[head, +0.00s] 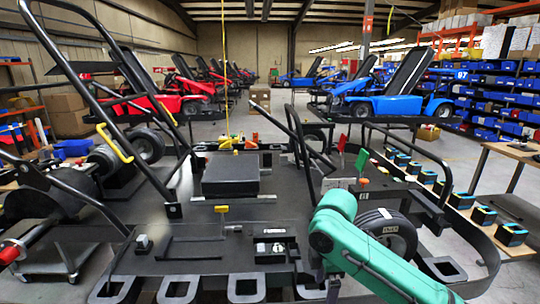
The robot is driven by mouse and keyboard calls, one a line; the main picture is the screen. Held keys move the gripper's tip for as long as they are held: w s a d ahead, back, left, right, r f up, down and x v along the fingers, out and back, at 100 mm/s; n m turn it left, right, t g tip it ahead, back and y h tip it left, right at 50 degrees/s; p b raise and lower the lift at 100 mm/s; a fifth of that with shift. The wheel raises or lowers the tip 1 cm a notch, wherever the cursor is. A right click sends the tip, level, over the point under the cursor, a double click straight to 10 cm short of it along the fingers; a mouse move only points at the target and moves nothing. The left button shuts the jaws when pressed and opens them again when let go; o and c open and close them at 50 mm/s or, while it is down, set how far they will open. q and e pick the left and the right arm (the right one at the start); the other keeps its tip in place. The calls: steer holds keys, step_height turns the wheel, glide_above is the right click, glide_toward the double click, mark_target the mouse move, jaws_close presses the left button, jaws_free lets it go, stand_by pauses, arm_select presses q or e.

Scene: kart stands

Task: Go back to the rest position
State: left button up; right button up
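My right arm (365,254), in teal green, comes up from the bottom right edge and bends in front of the kart stand. No fingertips show on it, so I cannot see the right gripper. My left arm and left gripper are not in view. The near kart stand (190,245) is a dark flat top with black tube frames, a black box (230,174) and a small tray of parts (275,248) on it.
Several black boxes with coloured tops (511,234) line a shelf at right. Large rollers (38,205) stand at left. Red karts (185,92) and blue karts (385,95) stand farther back, with open floor between.

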steer(key=s+a+f+m+t+y, duration=0.2)
steer(key=s+a+f+m+y, duration=0.3)
steer(key=f, duration=0.4)
steer(key=s+d+f+m+t+h, duration=0.1)
steer(key=s+d+f+m+h, duration=0.15)
steer(key=s+d+m, duration=0.45)
steer(key=s+d+f+m+t+h, duration=0.15)
steer(key=s+d+f+m, duration=0.3)
steer(key=d, duration=0.45)
steer(key=s+f+g, duration=0.1)
steer(key=s+f, duration=0.1)
steer(key=f, duration=1)
steer(key=s+f+g, duration=0.1)
steer(key=s+f, duration=0.1)
steer(key=f, duration=0.9)
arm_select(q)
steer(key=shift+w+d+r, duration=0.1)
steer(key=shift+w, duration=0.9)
arm_select(e)
steer(key=s+d+f+g+h, duration=0.1)
steer(key=s+d+f, duration=0.1)
steer(key=s+f, duration=1.1)
steer(key=s, duration=0.3)
steer(key=shift+d+f, duration=0.4)
